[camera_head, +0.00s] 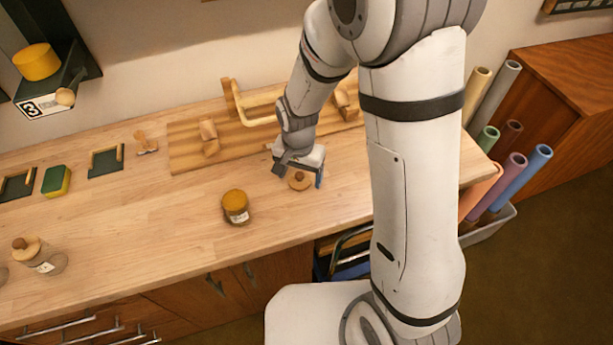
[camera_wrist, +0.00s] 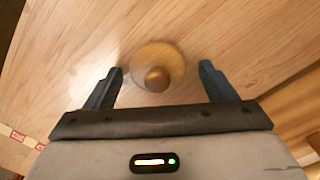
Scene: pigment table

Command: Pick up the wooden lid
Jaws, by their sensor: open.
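The wooden lid (camera_head: 299,181) is a small round disc with a knob, lying on the light wooden tabletop under my gripper. In the wrist view the lid (camera_wrist: 157,66) shows from above, its darker round knob near the lower part of the disc. My gripper (camera_head: 298,180) is open and points down over the lid. In the wrist view its two dark fingers (camera_wrist: 160,75) stand on either side of the lid, with a gap on each side. Neither finger appears to touch it. The exact height of the fingertips above the table cannot be told.
A glass jar with yellow contents (camera_head: 236,207) stands to the left of my gripper. A lidded jar (camera_head: 40,256) stands at the far left. A wooden board (camera_head: 185,150) with wooden pieces lies behind. A bin of coloured rolls (camera_head: 487,228) stands beyond the table's right end.

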